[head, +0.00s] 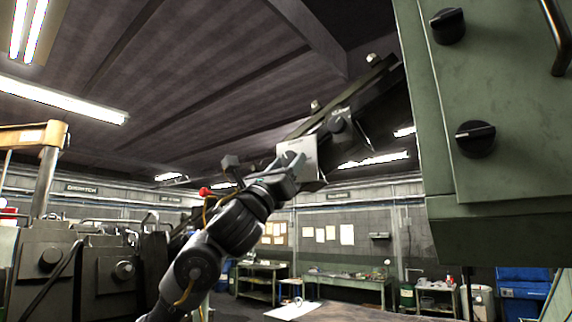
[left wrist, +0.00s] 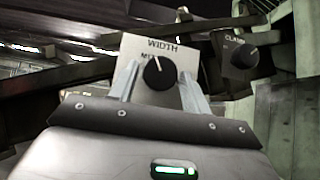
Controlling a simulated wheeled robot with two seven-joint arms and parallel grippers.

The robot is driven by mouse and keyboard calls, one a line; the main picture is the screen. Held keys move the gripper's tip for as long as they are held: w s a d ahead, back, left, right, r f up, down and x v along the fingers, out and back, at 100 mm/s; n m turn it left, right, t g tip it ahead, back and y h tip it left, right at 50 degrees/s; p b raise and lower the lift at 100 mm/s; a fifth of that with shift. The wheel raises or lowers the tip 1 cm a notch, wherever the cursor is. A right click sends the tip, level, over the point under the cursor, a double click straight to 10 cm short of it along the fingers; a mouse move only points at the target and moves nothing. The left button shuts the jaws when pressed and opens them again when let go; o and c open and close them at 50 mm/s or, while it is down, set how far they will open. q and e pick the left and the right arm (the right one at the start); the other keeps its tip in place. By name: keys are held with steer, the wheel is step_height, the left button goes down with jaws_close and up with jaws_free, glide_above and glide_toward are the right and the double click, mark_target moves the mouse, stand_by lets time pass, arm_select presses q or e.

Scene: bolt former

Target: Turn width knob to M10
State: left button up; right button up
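The width knob (left wrist: 160,73) is black and round, on a light plate (left wrist: 135,48) marked "WIDTH", in the left wrist view. Its white pointer line points up and a little left, toward a label that begins with "M" and is partly covered by the knob. My left gripper (left wrist: 161,90) has its two fingers apart, one on each side of the knob. A gap shows on both sides, and contact is not visible. In the head view, my left gripper (head: 289,168) is in front of the same plate (head: 307,150), and the knob cannot be made out. My right gripper is not in view.
A second black knob (left wrist: 241,56) marked "CLAMP" sits right of the plate on a dark beam. A green cabinet (head: 500,130) with two black knobs fills the right of the head view. Machines stand at the left, with workbenches behind.

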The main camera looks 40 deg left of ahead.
arm_select(q)
steer(key=c, duration=0.6)
steer(key=shift+d+f+n+y+b, duration=0.1)
steer(key=shift+f+n+y+b, duration=0.05)
steer(key=shift+n+y+b, duration=0.7)
steer(key=shift+c, duration=0.2)
steer(key=n+g+y+b, duration=0.2)
steer(key=n+y+b, duration=0.1)
steer(key=n+y, duration=0.1)
steer(key=n+g+y+b, duration=0.3)
steer(key=n+y, duration=0.1)
steer(key=n, duration=0.3)
steer(key=d+n+g+y+b, duration=0.1)
steer(key=n+g+y+b, duration=0.2)
steer(key=n, duration=0.3)
steer(key=shift+r+y+b, duration=0.35)
steer(key=shift+y+b, duration=0.05)
steer(key=shift+y, duration=0.35)
steer(key=shift+r+n+g, duration=0.15)
steer(key=shift+n+g, duration=1.15)
steer(key=shift+n, duration=0.15)
steer(key=o, duration=1)
